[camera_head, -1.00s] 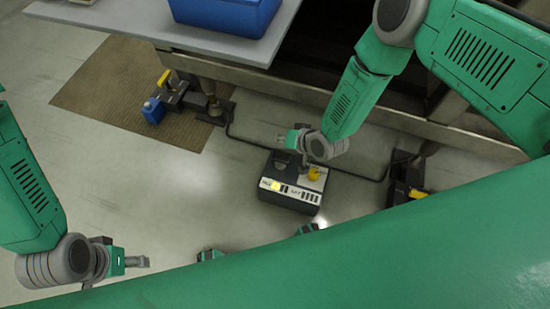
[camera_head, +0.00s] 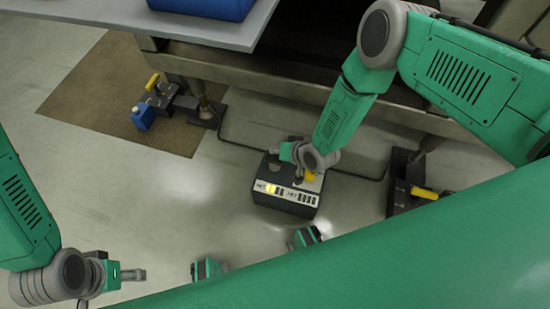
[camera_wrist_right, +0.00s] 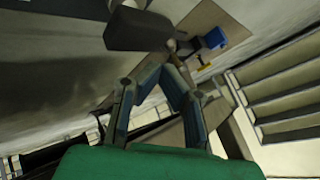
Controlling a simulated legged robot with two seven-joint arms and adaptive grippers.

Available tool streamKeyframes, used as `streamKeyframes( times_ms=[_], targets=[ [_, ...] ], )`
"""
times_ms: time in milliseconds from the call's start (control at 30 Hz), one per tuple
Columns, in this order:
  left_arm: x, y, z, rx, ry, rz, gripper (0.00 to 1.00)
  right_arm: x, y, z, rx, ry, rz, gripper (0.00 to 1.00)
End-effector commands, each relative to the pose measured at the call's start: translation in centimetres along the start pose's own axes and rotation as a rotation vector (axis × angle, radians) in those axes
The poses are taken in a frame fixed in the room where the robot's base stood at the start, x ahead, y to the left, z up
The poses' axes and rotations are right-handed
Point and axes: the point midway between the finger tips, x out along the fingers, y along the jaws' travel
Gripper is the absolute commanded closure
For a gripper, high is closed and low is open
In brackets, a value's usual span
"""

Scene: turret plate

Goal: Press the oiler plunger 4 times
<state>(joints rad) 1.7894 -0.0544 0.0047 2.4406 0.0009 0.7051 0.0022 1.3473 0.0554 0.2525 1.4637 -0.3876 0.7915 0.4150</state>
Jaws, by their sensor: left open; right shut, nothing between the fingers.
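A dark box with a pale front panel (camera_head: 288,196) stands on the floor below the bench. A yellow part (camera_head: 309,176) shows on its top, partly covered by my right wrist. I cannot tell which part is the oiler plunger. My right gripper (camera_head: 276,152) is over the back of the box's top, pointing left, shut and empty; whether it touches the box is unclear. In the right wrist view its fingers (camera_wrist_right: 172,72) meet near a dark grey block (camera_wrist_right: 140,30). My left gripper (camera_head: 138,274) is open and empty at lower left, far from the box.
A small blue block (camera_head: 143,116) and a yellow-handled device (camera_head: 153,82) stand on a brown mat (camera_head: 95,100). A bench (camera_head: 200,30) holds a blue bin (camera_head: 205,6). A black cable (camera_head: 245,143) runs behind the box. The floor left of the box is clear.

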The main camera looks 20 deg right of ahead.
Motion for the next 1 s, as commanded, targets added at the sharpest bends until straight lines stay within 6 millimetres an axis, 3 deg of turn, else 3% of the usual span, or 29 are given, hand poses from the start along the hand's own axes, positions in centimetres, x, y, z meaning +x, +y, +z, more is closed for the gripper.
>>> streamKeyframes(
  times_ms=[1000],
  targets=[
    [-0.09,0.00,0.02,0.000,-0.001,0.000,0.45,0.71,0.48,0.53,-0.001,-0.001,0.000,1.00]
  ],
)
